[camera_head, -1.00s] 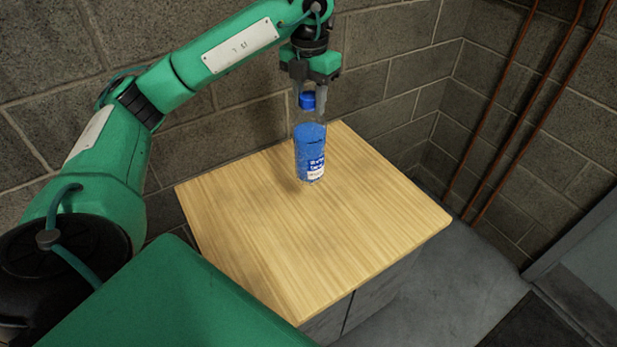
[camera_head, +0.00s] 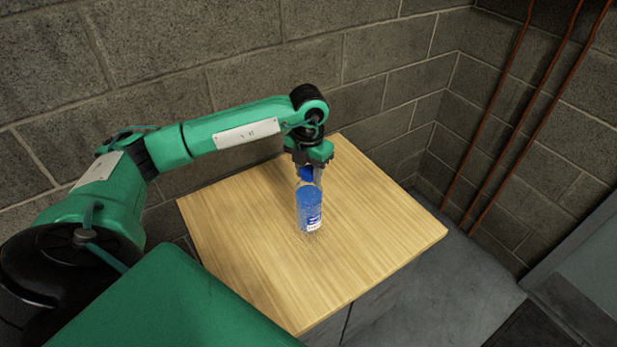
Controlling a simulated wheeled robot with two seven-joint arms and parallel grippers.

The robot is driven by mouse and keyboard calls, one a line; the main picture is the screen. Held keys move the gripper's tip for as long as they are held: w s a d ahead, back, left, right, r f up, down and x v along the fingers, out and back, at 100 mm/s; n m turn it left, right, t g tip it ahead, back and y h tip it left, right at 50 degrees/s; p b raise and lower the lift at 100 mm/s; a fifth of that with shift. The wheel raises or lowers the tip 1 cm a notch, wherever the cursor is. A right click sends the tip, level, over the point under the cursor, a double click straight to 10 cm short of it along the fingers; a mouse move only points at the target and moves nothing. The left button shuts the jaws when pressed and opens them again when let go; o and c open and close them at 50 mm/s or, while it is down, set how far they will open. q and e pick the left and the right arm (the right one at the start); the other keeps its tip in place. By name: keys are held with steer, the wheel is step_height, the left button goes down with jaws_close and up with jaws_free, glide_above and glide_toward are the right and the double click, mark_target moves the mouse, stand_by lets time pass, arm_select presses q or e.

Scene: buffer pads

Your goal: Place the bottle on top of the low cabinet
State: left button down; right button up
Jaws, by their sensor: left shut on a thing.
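The bottle (camera_head: 309,209) is clear with a blue cap and a blue and white label. It is upright over the middle of the low cabinet's wooden top (camera_head: 240,240). My left gripper (camera_head: 307,179) points down and is shut on the bottle near its cap. The bottle's base is at or just above the wood; I cannot tell whether it touches. My right gripper is not in view.
The cabinet top is otherwise bare, with free room around the bottle. A grey block wall (camera_head: 140,60) stands close behind. Rust-coloured pipes (camera_head: 500,105) run up the wall at the right. Grey floor (camera_head: 455,285) lies right of the cabinet.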

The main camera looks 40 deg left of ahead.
mark_target(309, 201)
arm_select(q)
step_height(309, 201, down, 3)
steer(key=shift+r+p, duration=0.1)
steer(key=shift+p, duration=0.3)
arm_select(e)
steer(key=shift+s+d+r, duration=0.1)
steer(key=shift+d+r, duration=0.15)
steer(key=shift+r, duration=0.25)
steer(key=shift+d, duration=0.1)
arm_select(q)
steer(key=shift+f, duration=0.25)
steer(key=c, duration=0.9)
jaws_free()
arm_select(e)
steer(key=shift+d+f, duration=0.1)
